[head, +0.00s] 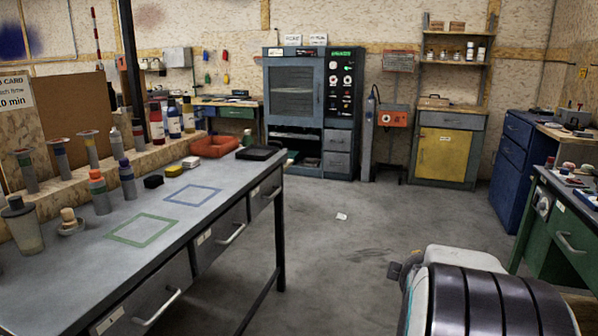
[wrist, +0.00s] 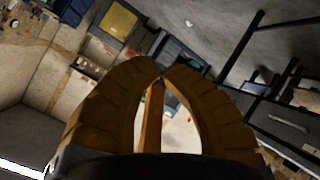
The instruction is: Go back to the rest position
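My gripper (wrist: 161,72) shows in the wrist view as two ribbed brown fingers. Their tips meet at the top and I see nothing held at the tips. The room is tilted behind them, and pale background shows through the gap between the fingers. In the head view a part of my own body fills the lower right, and the fingers are not visible there.
A grey workbench (head: 120,270) on the left bears bottles, a red tray (head: 214,146), small blocks, and green (head: 143,241) and blue outlined squares. A cabinet with controls (head: 341,85) stands at the back. A green bench (head: 565,235) is at right. Open floor lies between, with a white scrap (head: 341,217).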

